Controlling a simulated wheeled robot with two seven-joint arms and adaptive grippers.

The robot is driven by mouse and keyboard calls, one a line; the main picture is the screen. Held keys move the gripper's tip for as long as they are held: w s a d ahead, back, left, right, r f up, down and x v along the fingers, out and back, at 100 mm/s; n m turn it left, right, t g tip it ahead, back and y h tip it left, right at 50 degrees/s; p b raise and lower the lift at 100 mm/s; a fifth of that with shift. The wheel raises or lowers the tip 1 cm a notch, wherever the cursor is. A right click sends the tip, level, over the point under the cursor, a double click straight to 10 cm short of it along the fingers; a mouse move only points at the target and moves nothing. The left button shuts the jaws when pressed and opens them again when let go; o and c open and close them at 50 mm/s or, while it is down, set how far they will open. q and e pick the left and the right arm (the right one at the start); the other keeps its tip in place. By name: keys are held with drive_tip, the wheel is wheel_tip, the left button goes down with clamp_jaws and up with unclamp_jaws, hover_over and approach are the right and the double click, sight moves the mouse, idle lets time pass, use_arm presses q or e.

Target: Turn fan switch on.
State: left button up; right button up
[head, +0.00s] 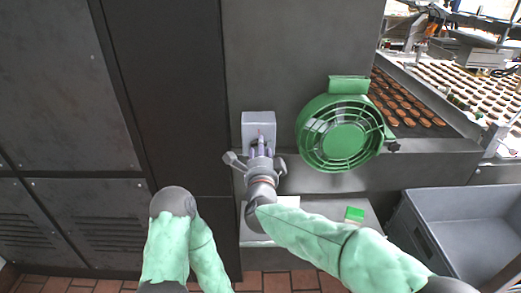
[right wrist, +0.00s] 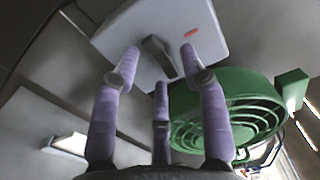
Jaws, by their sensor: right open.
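The fan switch is a pale grey box on the dark cabinet wall, in the head view (head: 259,119) and at the top of the right wrist view (right wrist: 120,32). It has a dark lever (right wrist: 160,57) and a small red mark. My right gripper (head: 261,150) is in front of the box, partly covering it. In the right wrist view its purple fingers (right wrist: 160,62) are spread, with the lever between the two outer fingertips. Contact cannot be told. The green fan (head: 343,137) is right of the switch. My left arm shows, but its gripper does not.
A grey bin (head: 465,225) stands at the lower right. A small green block (head: 355,214) lies on a grey surface below the fan. A conveyor with rows of biscuits (head: 405,105) is behind at the upper right. Dark cabinets (head: 60,90) fill the left.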

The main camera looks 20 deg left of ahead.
drive_tip(key=v, duration=1.1)
drive_tip(key=shift+s, duration=0.15)
drive_tip(key=w+d+f+n+g+h+p, duration=0.1)
drive_tip(key=w+d+f+n+g, duration=0.2)
drive_tip(key=f, duration=0.6)
drive_tip(key=w+d+f+n+g+p, duration=0.15)
drive_tip(key=d+f, duration=0.25)
drive_tip(key=f, duration=0.4)
drive_tip(key=s+d+f+n+g+h+p, duration=0.1)
drive_tip(key=d+f+n+g, duration=0.1)
drive_tip(key=d+f, duration=0.35)
drive_tip(key=s+d+f+n+g+p, duration=0.1)
drive_tip(key=d+f+n+g, duration=0.1)
drive_tip(key=f, duration=0.6)
drive_tip(key=s+d+f+n+g+p, duration=0.1)
drive_tip(key=s+d+f+g, duration=0.1)
drive_tip(key=s+f, duration=0.3)
drive_tip(key=s+d+f+n+g+p, duration=0.1)
drive_tip(key=s+d+f+g, duration=0.2)
drive_tip(key=s, duration=0.7)
drive_tip(key=s+d+f+n+g+y+p, duration=0.1)
drive_tip(key=s+d+f+n+g, duration=0.1)
drive_tip(key=s+f, duration=0.5)
drive_tip(key=shift+s+d+f+g, duration=0.45)
drive_tip(key=shift+d+g, duration=0.3)
drive_tip(key=shift+d, duration=0.35)
